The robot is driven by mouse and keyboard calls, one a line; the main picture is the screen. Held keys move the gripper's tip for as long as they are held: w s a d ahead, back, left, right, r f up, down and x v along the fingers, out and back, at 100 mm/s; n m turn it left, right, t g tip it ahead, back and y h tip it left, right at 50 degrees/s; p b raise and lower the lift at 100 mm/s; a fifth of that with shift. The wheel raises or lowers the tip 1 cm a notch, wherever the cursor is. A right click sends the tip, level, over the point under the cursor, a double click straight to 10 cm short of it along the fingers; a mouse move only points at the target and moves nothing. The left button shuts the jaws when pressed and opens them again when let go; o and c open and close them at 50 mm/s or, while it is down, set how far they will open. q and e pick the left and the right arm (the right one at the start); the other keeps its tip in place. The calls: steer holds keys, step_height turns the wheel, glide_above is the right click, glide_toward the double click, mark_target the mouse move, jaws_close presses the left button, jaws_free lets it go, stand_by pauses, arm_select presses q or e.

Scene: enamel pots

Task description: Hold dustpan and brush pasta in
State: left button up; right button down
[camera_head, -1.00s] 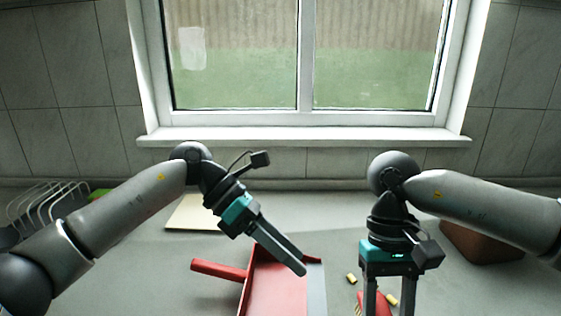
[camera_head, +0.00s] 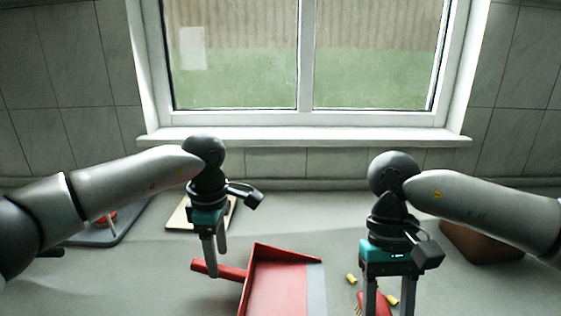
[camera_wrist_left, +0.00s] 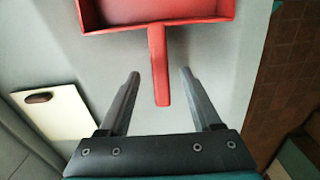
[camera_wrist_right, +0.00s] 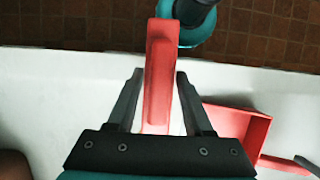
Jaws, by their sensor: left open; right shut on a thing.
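The red dustpan (camera_head: 270,293) lies on the grey counter in front of me, its handle (camera_head: 222,270) pointing left. My left gripper (camera_head: 217,264) is open and points down at the handle. In the left wrist view the handle (camera_wrist_left: 158,68) runs between the spread fingers (camera_wrist_left: 160,75), with gaps on both sides. My right gripper (camera_head: 381,300) is shut on the red brush (camera_head: 372,305), right of the dustpan; the brush (camera_wrist_right: 160,75) also shows between the fingers in the right wrist view. Yellow pasta pieces (camera_head: 352,279) lie on the counter beside the brush.
A cream board (camera_head: 186,219) with a brown handle lies behind my left gripper. A dark tray (camera_head: 122,230) with a red item is at the left. A brown block-like object (camera_head: 472,243) sits behind my right arm. A window is at the back.

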mark_target(223, 290)
arm_select(q)
steer(key=shift+f, duration=3.8)
jaws_close()
